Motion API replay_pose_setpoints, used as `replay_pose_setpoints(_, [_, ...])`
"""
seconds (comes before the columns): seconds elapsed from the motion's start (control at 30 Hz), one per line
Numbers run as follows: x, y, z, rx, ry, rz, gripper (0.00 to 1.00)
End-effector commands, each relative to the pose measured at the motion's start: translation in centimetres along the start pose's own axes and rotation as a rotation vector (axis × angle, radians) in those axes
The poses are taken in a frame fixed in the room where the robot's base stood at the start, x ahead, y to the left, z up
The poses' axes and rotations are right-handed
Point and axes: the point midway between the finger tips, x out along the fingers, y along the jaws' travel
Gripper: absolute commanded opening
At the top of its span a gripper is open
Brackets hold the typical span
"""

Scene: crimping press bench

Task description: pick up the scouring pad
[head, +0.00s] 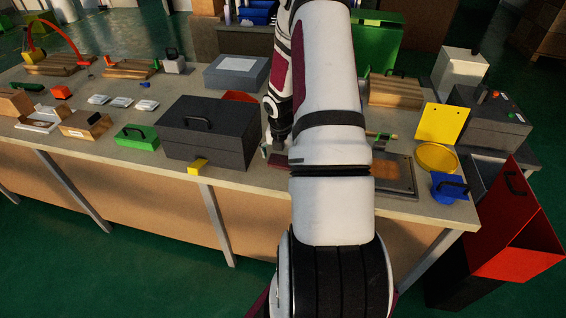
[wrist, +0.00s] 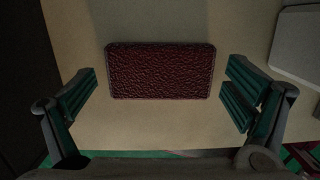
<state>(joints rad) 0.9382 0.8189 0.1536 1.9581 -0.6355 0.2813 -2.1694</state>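The scouring pad (wrist: 161,71) is a dark red, rough-textured rectangle lying flat on the bench, in the upper middle of the wrist view. In the head view only a small dark red part (head: 276,161) shows beside my arm, which hides the rest. My gripper (wrist: 160,97) is open, with its green-padded fingers spread wider than the pad, one toward each short end. Nothing is between the fingers' pads touching them; the pad looks apart from both. The gripper's height above the pad is hard to tell.
A dark grey box (head: 208,133) with a handle stands left of my gripper. A grey plate (head: 404,172) lies to the right on the bench (head: 252,181).

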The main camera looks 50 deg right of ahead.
Motion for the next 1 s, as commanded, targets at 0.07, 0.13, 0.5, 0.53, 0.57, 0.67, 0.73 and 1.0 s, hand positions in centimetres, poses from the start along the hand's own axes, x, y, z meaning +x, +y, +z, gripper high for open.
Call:
replay_pose_setpoints(0.07, [0.0, 0.0, 0.0, 0.000, 0.000, 0.000, 0.71])
replay_pose_setpoints(0.13, [0.0, 0.0, 0.0, 0.000, 0.000, 0.000, 0.69])
replay_pose_setpoints(0.5, [-0.2, 0.0, 0.0, 0.001, 0.001, 0.000, 0.68])
replay_pose_setpoints(0.53, [-0.3, -0.1, 0.0, 0.001, 0.000, 0.000, 0.68])
replay_pose_setpoints(0.57, [-0.5, -0.1, 0.1, 0.001, 0.000, -0.001, 0.68])
replay_pose_setpoints(0.67, [-1.3, -0.1, 0.2, 0.001, -0.001, 0.001, 0.68])
replay_pose_setpoints(0.73, [-2.0, 0.0, 0.3, 0.001, -0.001, 0.001, 0.68])
replay_pose_setpoints(1.0, [-4.2, -3.0, -1.6, 0.003, 0.002, -0.003, 0.68])
